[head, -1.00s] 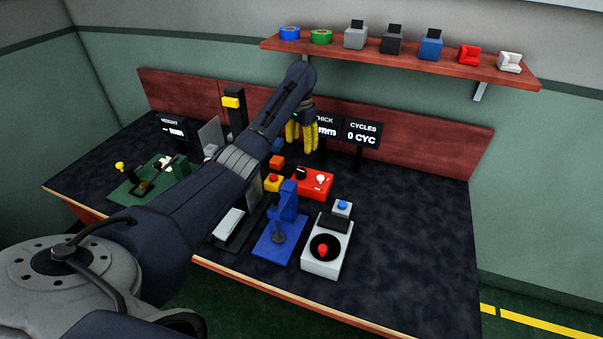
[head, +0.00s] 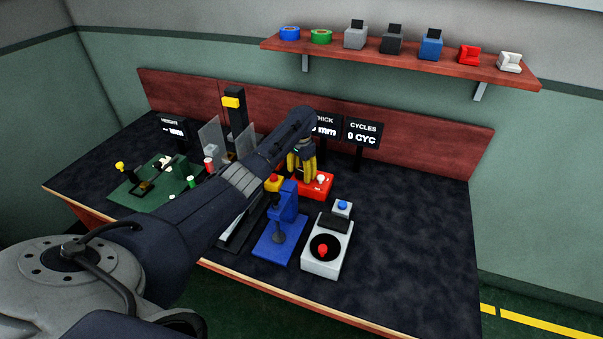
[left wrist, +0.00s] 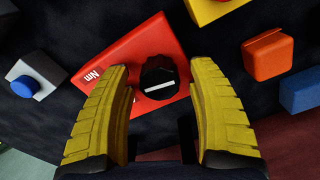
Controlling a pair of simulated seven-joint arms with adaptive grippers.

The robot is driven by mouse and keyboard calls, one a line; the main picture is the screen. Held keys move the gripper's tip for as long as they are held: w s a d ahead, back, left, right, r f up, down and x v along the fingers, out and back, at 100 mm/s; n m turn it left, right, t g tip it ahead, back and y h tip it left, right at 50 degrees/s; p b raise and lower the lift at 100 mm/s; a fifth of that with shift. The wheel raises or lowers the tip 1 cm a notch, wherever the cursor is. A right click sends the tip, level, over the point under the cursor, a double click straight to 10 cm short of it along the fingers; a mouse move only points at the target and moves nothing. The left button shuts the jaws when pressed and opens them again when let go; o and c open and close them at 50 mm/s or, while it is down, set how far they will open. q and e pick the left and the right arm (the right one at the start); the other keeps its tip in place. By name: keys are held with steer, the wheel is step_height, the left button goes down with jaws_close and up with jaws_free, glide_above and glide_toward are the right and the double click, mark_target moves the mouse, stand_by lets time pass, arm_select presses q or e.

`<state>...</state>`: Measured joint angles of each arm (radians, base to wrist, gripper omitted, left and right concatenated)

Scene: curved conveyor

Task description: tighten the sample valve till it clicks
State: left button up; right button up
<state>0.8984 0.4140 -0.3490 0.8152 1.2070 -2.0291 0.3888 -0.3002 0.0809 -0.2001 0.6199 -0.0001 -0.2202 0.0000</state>
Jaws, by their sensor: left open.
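The red box (head: 316,189), marked "Nm" in the left wrist view (left wrist: 135,50), stands on the dark bench. A black round knob (left wrist: 158,75) with a white line sits on it; I take this to be the sample valve. My left gripper (head: 302,172) is over the box with its yellow fingers pointing down and open. In the left wrist view, its fingertips (left wrist: 160,80) show on either side of the knob, with gaps. Depth is hard to tell. My right gripper is not in view.
A yellow box with a red button (head: 273,182) is left of the red box. A blue press-like stand (head: 283,225) and a grey unit with a red knob (head: 325,255) are in front. The CYCLES display (head: 362,132) stands behind. The right of the bench is clear.

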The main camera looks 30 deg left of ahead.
arm_select(q)
steer(key=shift+f, duration=0.15)
steer(key=shift+c, duration=0.3)
steer(key=c, duration=1.2)
